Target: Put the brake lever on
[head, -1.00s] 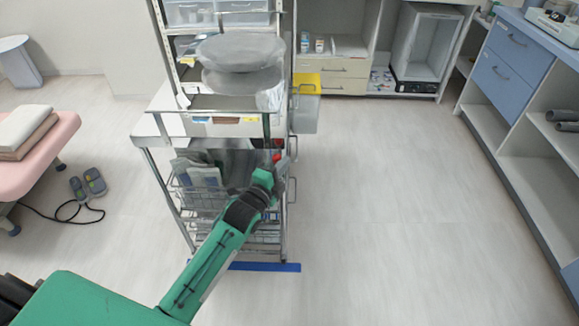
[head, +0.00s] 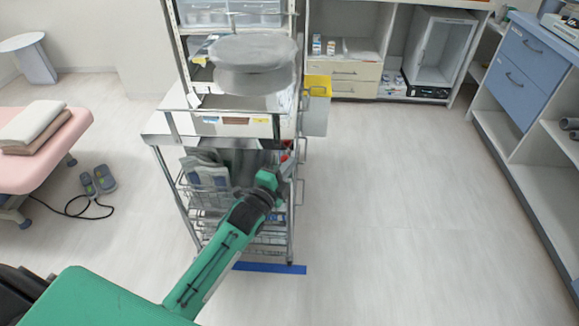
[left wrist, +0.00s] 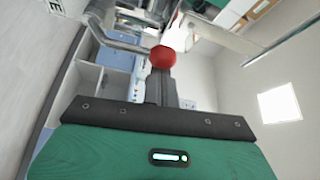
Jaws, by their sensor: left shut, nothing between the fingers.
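The brake lever shows as a red knob (left wrist: 163,57) in the left wrist view, straight beyond my fingertips. In the head view a small red spot (head: 285,156) shows at the right side of the metal trolley (head: 160,140), partly hidden by my gripper. My left gripper (head: 291,167) is at the trolley's right front post, by the red knob. In the left wrist view its dark fingers (left wrist: 161,78) are together with nothing between them. They overlap the knob's lower edge; I cannot tell whether they touch it. My right gripper is not in view.
The trolley carries wire baskets (head: 205,190), and a yellow-topped bin (head: 316,105) hangs on its right side. A pink bed (head: 70,130) and a foot pedal (head: 98,181) with a cable are at left. Blue-drawer shelving (head: 510,75) stands at right. The floor between is clear.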

